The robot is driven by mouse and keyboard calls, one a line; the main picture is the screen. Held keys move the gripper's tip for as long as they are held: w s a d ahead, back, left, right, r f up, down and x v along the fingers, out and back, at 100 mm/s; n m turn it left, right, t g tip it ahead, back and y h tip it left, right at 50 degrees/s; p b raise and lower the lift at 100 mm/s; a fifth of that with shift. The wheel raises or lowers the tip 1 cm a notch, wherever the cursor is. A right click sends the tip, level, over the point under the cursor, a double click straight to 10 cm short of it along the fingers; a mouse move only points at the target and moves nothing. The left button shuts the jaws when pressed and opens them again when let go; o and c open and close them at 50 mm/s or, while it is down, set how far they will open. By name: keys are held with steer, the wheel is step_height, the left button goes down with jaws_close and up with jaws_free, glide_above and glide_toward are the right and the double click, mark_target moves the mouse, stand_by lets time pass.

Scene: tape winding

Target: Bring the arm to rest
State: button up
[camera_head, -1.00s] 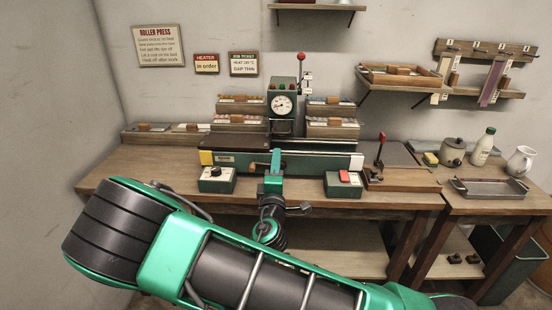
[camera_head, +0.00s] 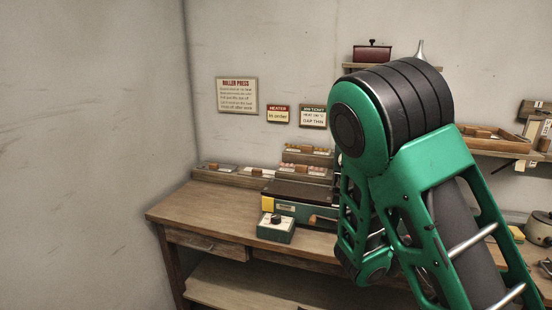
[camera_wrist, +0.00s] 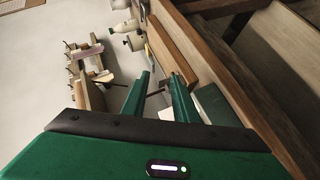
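My gripper (camera_wrist: 159,80) shows in the wrist view with its two green fingers apart and nothing seen held between them. The wrist view is tilted on its side, with the wooden bench edge (camera_wrist: 215,70) running past the fingers. In the head view my green and black arm is bent upright and fills the right half. My gripper is not seen there. The arm hides most of the roller press (camera_head: 290,205), leaving its left end with a yellow block in sight.
Card trays (camera_head: 232,176) line the back. A wall closes the left side. A shelf with a wooden tray (camera_head: 495,140) is behind the arm at right. The bench's left end is clear.

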steer(key=s+d+f+m+g+y, duration=0.25)
steer(key=s+m+g+y, duration=0.35)
steer(key=s, duration=0.8)
steer(key=s+a+r+y, duration=0.3)
steer(key=s+a+r, duration=0.1)
steer(key=s, duration=0.3)
steer(key=s+a+r+y, duration=0.3)
steer(key=s+r+y, duration=0.1)
steer(key=s, duration=0.3)
steer(key=shift+a+t, duration=0.4)
steer(key=shift+r, duration=0.1)
steer(key=shift+w+f, duration=0.25)
steer(key=shift+w, duration=0.4)
